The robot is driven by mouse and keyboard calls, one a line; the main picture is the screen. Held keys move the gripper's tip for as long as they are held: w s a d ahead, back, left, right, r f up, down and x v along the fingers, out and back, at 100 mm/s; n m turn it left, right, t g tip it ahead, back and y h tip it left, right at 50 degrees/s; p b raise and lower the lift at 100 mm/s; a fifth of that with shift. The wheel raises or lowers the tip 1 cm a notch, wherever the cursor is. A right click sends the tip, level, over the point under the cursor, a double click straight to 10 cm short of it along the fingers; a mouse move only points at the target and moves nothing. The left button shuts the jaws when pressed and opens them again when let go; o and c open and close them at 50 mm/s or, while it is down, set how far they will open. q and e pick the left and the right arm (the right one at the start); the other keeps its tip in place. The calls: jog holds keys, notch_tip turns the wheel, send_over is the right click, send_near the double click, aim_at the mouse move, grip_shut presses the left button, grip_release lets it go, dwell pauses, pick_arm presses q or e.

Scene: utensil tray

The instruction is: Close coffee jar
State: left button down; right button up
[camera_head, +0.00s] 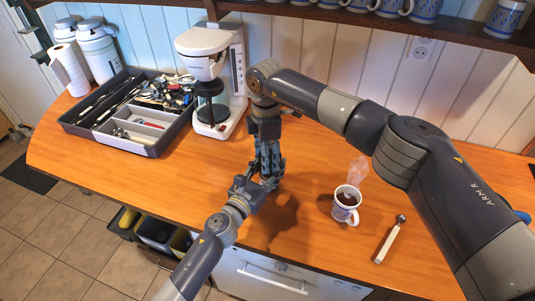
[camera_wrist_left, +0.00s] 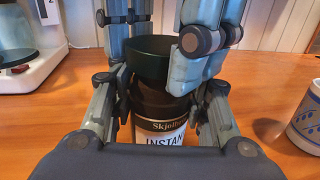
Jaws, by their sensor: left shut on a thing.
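The coffee jar (camera_wrist_left: 160,135), with a dark glass upper part and a white label reading "INSTANT", stands upright between the fingers of my left gripper (camera_wrist_left: 165,110), which is shut on it. A dark green lid (camera_wrist_left: 160,58) is right above the jar mouth, between the fingers of my right gripper (camera_wrist_left: 165,35), which comes down from above. I cannot tell whether lid and jar touch. In the head view my right gripper (camera_head: 267,145) is stacked over my left gripper (camera_head: 264,178), and the two hide most of the jar and lid.
A steaming patterned mug (camera_head: 346,206) stands on the wooden counter to the right, with a scoop (camera_head: 389,240) near the front edge. A coffee maker (camera_head: 213,75) and a utensil tray (camera_head: 163,145) are at the left. A shelf (camera_head: 400,22) with mugs hangs above. Counter is clear around the jar.

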pick_arm(q)
jog(key=shift+w+d+r, duration=0.1)
jog(key=shift+d+r, duration=0.1)
jog(key=shift+r, duration=0.45)
pick_arm(e)
jog(key=shift+s+d+f, duration=0.1)
jog(key=shift+d+f, duration=0.05)
jog(key=shift+f, duration=0.45)
jog(key=o, duration=0.7)
pick_arm(q)
jog(key=shift+a, duration=0.1)
jog(key=shift+w, duration=0.1)
pick_arm(e)
jog(key=shift+r, duration=0.1)
jog(key=shift+a+r, duration=0.2)
jog(key=shift+r, duration=0.1)
pick_arm(q)
jog(key=shift+f, duration=0.3)
pick_arm(e)
jog(key=shift+r, duration=1.8)
jog(key=c, duration=1.1)
